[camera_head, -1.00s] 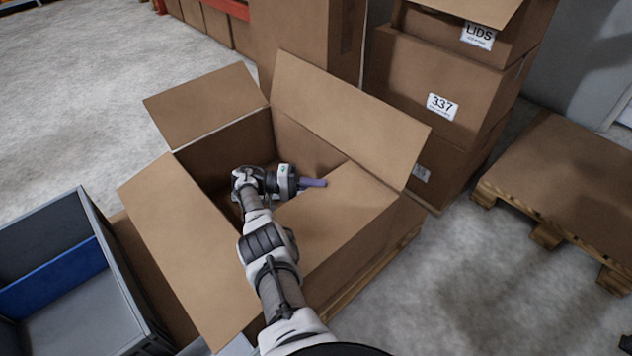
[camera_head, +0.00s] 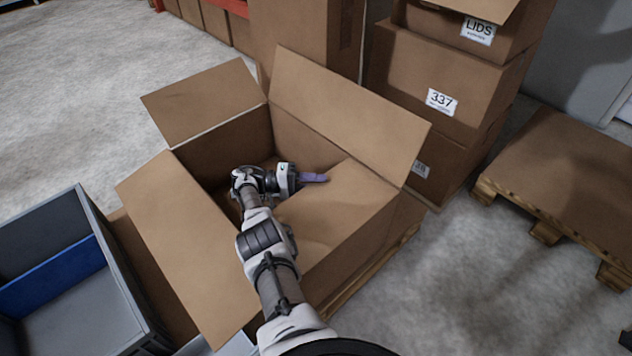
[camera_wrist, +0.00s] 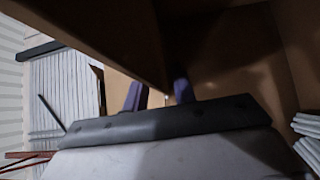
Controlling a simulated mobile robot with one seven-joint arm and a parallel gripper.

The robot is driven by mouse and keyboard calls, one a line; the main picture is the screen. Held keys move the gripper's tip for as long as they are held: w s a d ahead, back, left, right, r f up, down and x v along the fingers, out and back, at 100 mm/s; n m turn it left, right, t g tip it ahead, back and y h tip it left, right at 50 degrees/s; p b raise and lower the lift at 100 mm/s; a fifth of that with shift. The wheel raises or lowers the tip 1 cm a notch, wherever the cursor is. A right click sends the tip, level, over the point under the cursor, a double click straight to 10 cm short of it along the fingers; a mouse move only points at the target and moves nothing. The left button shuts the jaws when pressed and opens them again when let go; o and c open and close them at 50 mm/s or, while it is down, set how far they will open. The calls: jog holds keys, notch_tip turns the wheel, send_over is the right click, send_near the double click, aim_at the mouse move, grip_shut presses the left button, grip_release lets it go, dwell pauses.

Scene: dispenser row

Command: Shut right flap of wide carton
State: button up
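The wide carton (camera_head: 222,150) stands open in the middle of the head view. Its far-left flap (camera_head: 203,103), far-right flap (camera_head: 348,115) and near-left flap (camera_head: 185,245) are spread outward. The right flap (camera_head: 345,208) is folded inward over the near-right part of the opening. My gripper (camera_head: 315,178) is at the carton's opening by this flap's inner edge, its purple fingers pointing right. In the wrist view, the two fingers (camera_wrist: 160,95) stand apart with nothing visible between them. A brown cardboard panel (camera_wrist: 105,35) crosses close above them; whether they touch is unclear.
A grey bin with a blue divider (camera_head: 60,275) stands at the left. Stacked cartons (camera_head: 440,85) stand behind, and a tall carton (camera_head: 305,40) is beyond the far flaps. A covered pallet (camera_head: 565,170) is at the right. Bare floor (camera_head: 475,285) lies at lower right.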

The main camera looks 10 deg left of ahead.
jog(key=shift+r, duration=0.15)
notch_tip(320, 180, up, 20)
jog(key=p, duration=1.5)
